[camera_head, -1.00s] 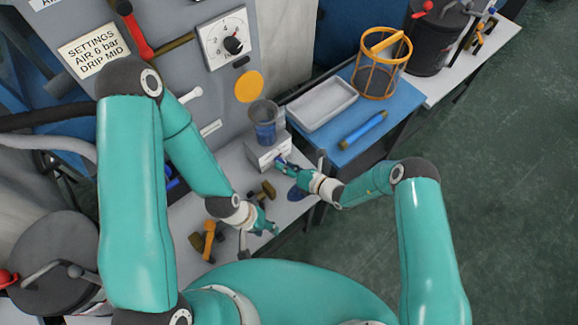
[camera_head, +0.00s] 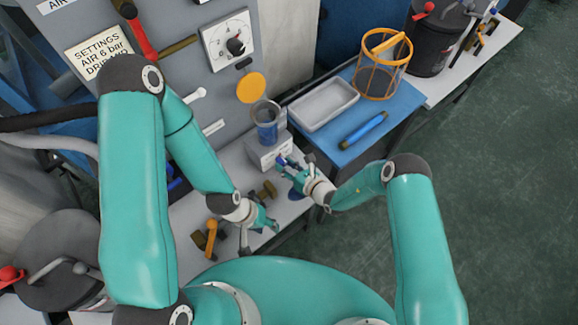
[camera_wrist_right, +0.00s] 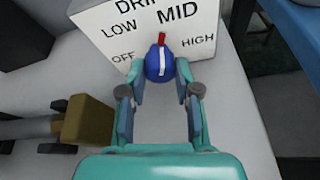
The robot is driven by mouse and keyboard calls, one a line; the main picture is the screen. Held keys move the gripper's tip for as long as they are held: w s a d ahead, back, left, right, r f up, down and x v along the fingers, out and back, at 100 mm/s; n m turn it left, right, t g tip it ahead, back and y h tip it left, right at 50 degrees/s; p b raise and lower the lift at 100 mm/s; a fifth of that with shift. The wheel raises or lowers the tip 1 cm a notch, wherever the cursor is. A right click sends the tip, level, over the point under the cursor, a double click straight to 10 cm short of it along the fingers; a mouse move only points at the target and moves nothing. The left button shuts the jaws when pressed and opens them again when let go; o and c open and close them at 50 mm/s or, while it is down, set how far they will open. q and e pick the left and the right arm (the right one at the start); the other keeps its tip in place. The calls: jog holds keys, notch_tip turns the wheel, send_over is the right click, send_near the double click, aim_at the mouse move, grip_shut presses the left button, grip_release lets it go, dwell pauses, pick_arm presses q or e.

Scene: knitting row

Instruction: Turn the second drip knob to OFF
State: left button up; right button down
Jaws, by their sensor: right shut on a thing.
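The blue drip knob (camera_wrist_right: 159,63) sits on the front of a white box (camera_wrist_right: 105,22). The box has a dial lettered OFF, LOW, MID and HIGH. The knob's white line with a red tip points up at MID. My right gripper (camera_wrist_right: 160,76) is shut on the knob, one finger on each side. In the head view, the right gripper (camera_head: 284,165) is at the front of the same white box (camera_head: 268,155). A clear cup with blue contents (camera_head: 267,123) stands on the box. My left gripper (camera_head: 270,225) hangs lower left; its fingers are too small to read.
Brown-handled tools (camera_head: 265,191) and an orange-handled one (camera_head: 211,234) lie on the pale bench below the panel. A blue side table (camera_head: 377,133) holds a white tray (camera_head: 324,104), a blue cylinder (camera_head: 364,130) and an orange basket (camera_head: 384,64). A settings sign (camera_head: 97,52) hangs on the panel.

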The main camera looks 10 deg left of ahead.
jog(key=shift+a+r, duration=0.1)
jog(key=c, duration=0.8)
grip_release()
jog(key=shift+w, duration=0.1)
jog(key=shift+s+d, duration=0.25)
jog(key=shift+d, duration=0.15)
jog(key=v, duration=1.1)
